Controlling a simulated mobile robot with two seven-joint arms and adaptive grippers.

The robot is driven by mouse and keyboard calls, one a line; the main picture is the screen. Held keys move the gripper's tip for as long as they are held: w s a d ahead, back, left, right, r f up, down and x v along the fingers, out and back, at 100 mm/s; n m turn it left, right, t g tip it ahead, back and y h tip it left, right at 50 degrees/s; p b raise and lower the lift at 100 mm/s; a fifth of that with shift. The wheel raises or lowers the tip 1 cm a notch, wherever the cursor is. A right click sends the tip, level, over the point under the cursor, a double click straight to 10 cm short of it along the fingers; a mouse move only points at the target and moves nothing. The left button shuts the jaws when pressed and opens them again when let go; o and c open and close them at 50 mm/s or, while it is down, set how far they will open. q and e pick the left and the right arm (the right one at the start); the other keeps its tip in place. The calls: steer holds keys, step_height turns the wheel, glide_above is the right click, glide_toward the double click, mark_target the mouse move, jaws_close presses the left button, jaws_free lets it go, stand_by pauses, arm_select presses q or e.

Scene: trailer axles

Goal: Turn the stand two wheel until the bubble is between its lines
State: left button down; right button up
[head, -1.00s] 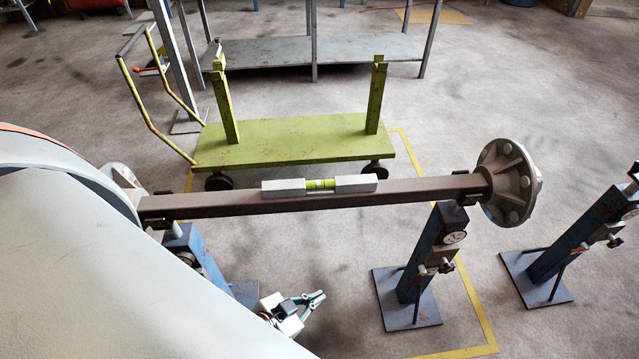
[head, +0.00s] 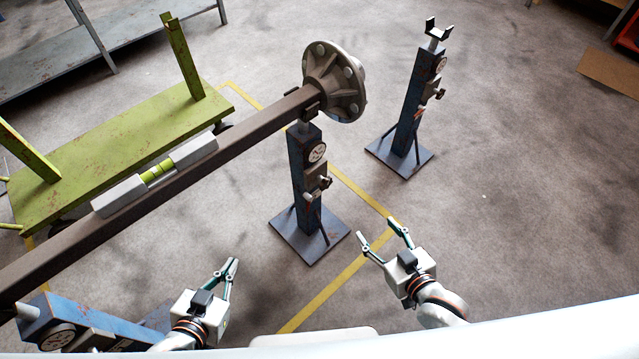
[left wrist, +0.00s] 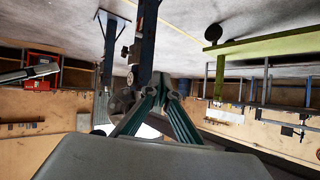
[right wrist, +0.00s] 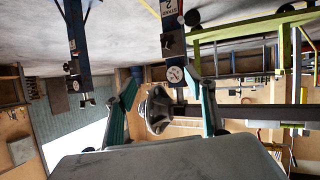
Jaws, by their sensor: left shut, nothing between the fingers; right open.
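Stand two (head: 306,185) is a blue post on a square base, under the axle (head: 215,135) near its hub (head: 335,82). Its wheel (head: 325,182) is a small knob-like part on the post below a round dial. In the right wrist view, the post (right wrist: 171,22) carries a partly readable "STAND 2" label. A level (head: 157,174) with a green vial lies on the axle; its bubble is too small to read. My left gripper (head: 231,268) is shut and empty, left of stand two's base. My right gripper (head: 379,231) is open and empty, right of the base.
A spare blue stand (head: 407,110) with an empty fork stands at the back right. Another blue stand (head: 90,318) is at the lower left under the axle. A green cart (head: 100,150) stands behind the axle.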

steer(key=w+a+f+t+y+b, duration=0.25)
steer(key=w+f+b, duration=0.3)
steer(key=w, duration=0.35)
steer(key=n+y+b, duration=0.2)
steer(key=y+b, duration=0.2)
steer(key=b, duration=0.6)
glide_toward(327, 186)
steer(key=x, duration=0.2)
steer(key=shift+g+y, duration=0.35)
steer(key=shift+g, duration=0.1)
steer(key=b+x, duration=0.1)
steer(key=x, duration=0.7)
steer(key=shift+w+d+f+b, duration=0.1)
steer(key=shift+w+d+b, duration=0.05)
steer(key=shift+w+b, duration=0.15)
arm_select(q)
steer(key=d+f+n+h, duration=0.1)
steer(key=d+f+n, duration=0.2)
steer(key=d, duration=0.4)
steer(key=shift+w+f+t+h, duration=0.15)
steer(key=shift+f+t+h, duration=0.25)
steer(key=shift+f, duration=0.25)
arm_select(e)
steer(key=shift+w+a, duration=0.2)
steer(key=shift+w, duration=0.1)
steer(key=c, duration=1.1)
